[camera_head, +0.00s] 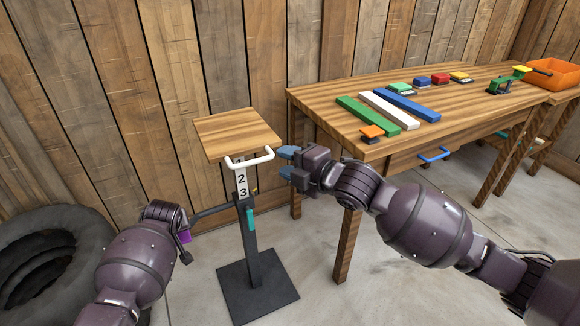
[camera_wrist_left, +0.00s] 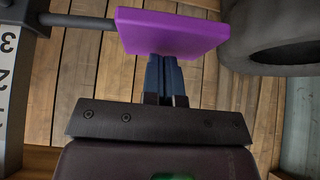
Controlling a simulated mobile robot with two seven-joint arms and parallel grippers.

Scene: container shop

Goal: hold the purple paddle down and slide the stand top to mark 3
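The stand has a square wooden top (camera_head: 237,133) with a white handle (camera_head: 250,161) at its front. Below it, a white scale (camera_head: 242,181) shows 2 and 3; the mark above 2 is mostly hidden. The purple paddle (camera_head: 185,237) sits at the end of a dark rod left of the column, largely hidden by my left arm. It fills the top of the left wrist view (camera_wrist_left: 172,34). My left gripper (camera_wrist_left: 166,60) has its fingers together, tips at the paddle's face; contact is unclear. My right gripper (camera_head: 285,163) is open and empty, just right of the handle.
A workbench (camera_head: 310,95) stands at the right with coloured bars, small blocks and an orange bin (camera_head: 553,73). Its left corner is close to my right gripper. Dark tyres (camera_head: 50,250) lie at the left. The stand's black base (camera_head: 257,285) rests on the floor.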

